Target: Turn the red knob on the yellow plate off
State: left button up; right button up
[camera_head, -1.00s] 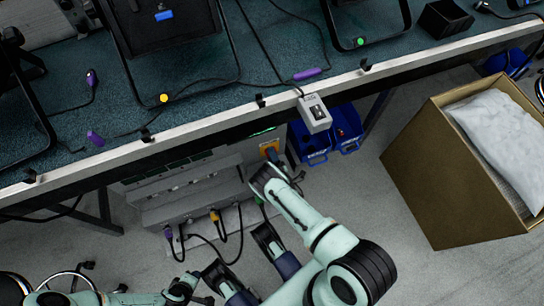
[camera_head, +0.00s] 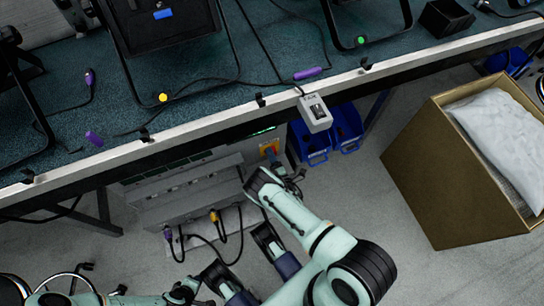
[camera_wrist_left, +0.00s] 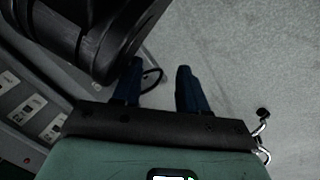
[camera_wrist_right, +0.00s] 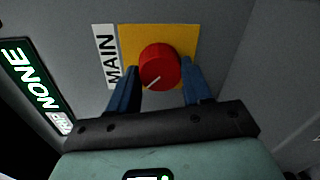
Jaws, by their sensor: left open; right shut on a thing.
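The yellow plate (camera_wrist_right: 184,39) is on a grey panel, with a white "MAIN" label (camera_wrist_right: 106,55) to its left in the right wrist view. The red knob (camera_wrist_right: 160,64) sits on the plate, and its white mark points to the lower left in that view. My right gripper (camera_wrist_right: 161,78) is shut on the knob, one blue finger on each side. In the head view the plate (camera_head: 269,145) is partly hidden by my right gripper. My left gripper (camera_wrist_left: 157,78) is open and empty, above the floor beside the panel in the left wrist view.
The power box (camera_head: 190,196) stands below the table edge (camera_head: 215,124), with several cables plugged in low down. A small grey box (camera_head: 315,113) hangs on the edge above. Blue bins (camera_head: 312,148) are right of the plate. A cardboard box (camera_head: 425,185) stands on the floor at right.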

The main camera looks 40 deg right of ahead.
jog(key=o, duration=1)
jog(key=shift+o, duration=0.2)
jog(key=shift+s, duration=0.1)
pick_arm(q)
jog(key=shift+t, duration=0.4)
jog(key=shift+w+d+r+p, duration=0.3)
jog(key=shift+r+p, duration=0.25)
jog(key=shift+r, duration=0.3)
jog(key=shift+w+d+r+p, duration=0.3)
jog(key=shift+r+p, duration=0.3)
jog(key=shift+r, duration=0.25)
jog(key=shift+w+d+r+p, duration=0.3)
jog(key=shift+r+p, duration=0.25)
jog(key=shift+r, duration=0.3)
pick_arm(e)
jog(key=v, duration=1.3)
jog(key=shift+s, duration=0.2)
jog(key=shift+d, duration=0.1)
